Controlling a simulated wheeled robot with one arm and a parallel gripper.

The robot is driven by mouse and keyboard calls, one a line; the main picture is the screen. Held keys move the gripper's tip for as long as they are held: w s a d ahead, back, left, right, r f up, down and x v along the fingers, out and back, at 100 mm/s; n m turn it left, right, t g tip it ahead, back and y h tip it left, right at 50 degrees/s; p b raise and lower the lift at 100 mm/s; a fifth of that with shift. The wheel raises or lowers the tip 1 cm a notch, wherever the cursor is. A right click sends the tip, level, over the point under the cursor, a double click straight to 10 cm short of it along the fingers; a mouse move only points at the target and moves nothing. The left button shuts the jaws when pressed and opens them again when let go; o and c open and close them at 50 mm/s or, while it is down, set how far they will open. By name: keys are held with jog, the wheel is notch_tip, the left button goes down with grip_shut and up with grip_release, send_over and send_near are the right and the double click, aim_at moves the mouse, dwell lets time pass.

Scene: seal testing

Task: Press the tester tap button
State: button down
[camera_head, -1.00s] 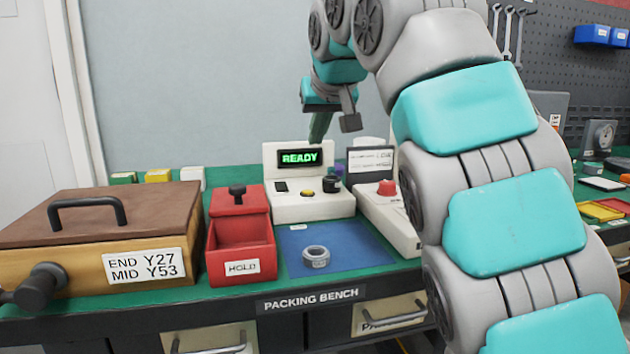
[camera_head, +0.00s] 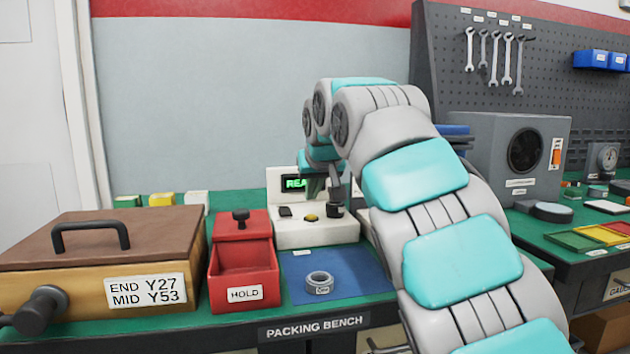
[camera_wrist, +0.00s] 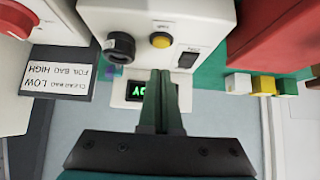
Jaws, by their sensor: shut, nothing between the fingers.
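The tester (camera_head: 318,233) is a white box on the packing bench with a green lit display (camera_head: 293,183), partly hidden by my arm. A yellow round button (camera_head: 310,217) sits on its front ledge, between a black switch (camera_head: 285,212) and a black knob (camera_head: 336,211). In the wrist view the yellow button (camera_wrist: 161,41) lies just beyond my fingertips, with the knob (camera_wrist: 120,46) to its left. My gripper (camera_wrist: 161,75) is shut and empty, over the tester in front of the display. It shows in the head view (camera_head: 317,196) above the button, apparently apart from it.
A red HOLD bin (camera_head: 243,262) and a wooden case (camera_head: 95,250) stand left of the tester. A blue mat (camera_head: 340,275) with a grey ring (camera_head: 319,283) lies in front. A labelled device with a red knob (camera_wrist: 15,18) stands beside the tester.

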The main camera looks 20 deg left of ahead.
aim_at(312, 217)
jog(key=shift+f, duration=1.5)
jog(key=shift+f+b, duration=0.8)
jog(key=shift+f, duration=0.35)
jog(key=shift+d, duration=0.1)
jog(key=r, duration=0.2)
jog(key=r+p, duration=0.2)
jog(key=r, duration=0.1)
jog(key=shift+s+r, duration=0.25)
jog(key=shift+r, duration=0.05)
jog(key=v, duration=0.9)
jog(key=shift+s, duration=0.15)
